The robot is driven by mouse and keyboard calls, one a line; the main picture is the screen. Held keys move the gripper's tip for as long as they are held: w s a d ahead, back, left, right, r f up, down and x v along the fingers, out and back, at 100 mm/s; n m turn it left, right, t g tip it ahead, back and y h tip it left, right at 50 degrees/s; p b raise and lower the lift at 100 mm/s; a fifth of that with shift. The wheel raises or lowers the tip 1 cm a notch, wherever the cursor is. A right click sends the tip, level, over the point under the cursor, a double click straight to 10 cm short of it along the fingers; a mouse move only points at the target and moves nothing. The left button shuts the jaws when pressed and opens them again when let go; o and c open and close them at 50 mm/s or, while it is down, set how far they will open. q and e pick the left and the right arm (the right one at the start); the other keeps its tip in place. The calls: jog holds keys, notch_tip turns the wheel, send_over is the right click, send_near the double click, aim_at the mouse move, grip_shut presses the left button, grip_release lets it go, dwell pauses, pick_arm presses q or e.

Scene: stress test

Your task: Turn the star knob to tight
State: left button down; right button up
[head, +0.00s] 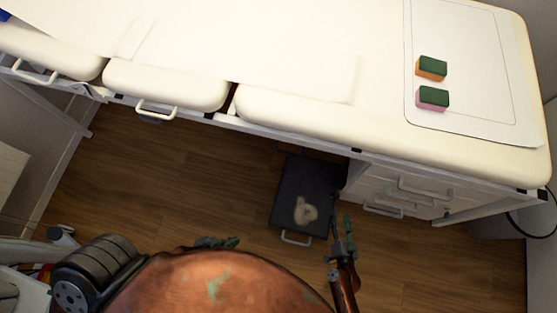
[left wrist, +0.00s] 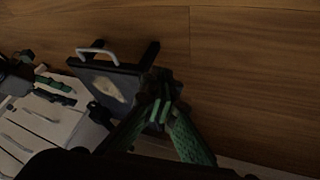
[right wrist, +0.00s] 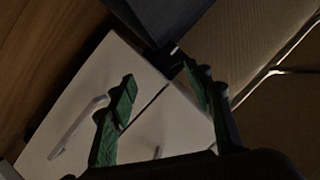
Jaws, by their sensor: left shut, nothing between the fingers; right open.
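I cannot make out a star knob in any view. My left gripper (head: 217,242) is low over the floor, mostly hidden behind my copper-coloured body in the head view. In the left wrist view my left gripper (left wrist: 156,102) is shut and empty, its tips in front of the dark step. My right gripper (head: 341,225) is open and empty, just right of the dark step and below the drawer cabinet. In the right wrist view my right gripper (right wrist: 160,82) has its fingers apart in front of the white drawer fronts.
A dark step (head: 288,185) with a pale patch and handle sits on the wood floor. A drawer cabinet (head: 385,189) stands under the cream padded table (head: 290,105). Two sponges, orange-green (head: 431,68) and pink-green (head: 432,98), lie on a mat (head: 480,70). Floor left of the step is clear.

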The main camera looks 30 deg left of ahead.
aim_at(334, 200)
jog(key=b+x, duration=0.1)
jog(key=x, duration=0.1)
jog(key=b+x, duration=0.1)
jog(key=x, duration=0.2)
jog(key=a+b+x, duration=0.1)
jog(key=x, duration=0.2)
jog(key=shift+a+r, duration=0.1)
jog(key=shift+r, duration=0.2)
pick_arm(q)
jog(key=shift+w+a+f+t, duration=0.2)
jog(key=shift+w+f+t, duration=0.05)
jog(key=shift+f+t, duration=0.3)
jog(key=shift+w+a+f+t, duration=0.2)
jog(key=shift+f+t, duration=0.25)
jog(key=shift+f, duration=0.2)
pick_arm(e)
jog(key=shift+w+a, duration=0.2)
jog(key=shift+w, duration=0.2)
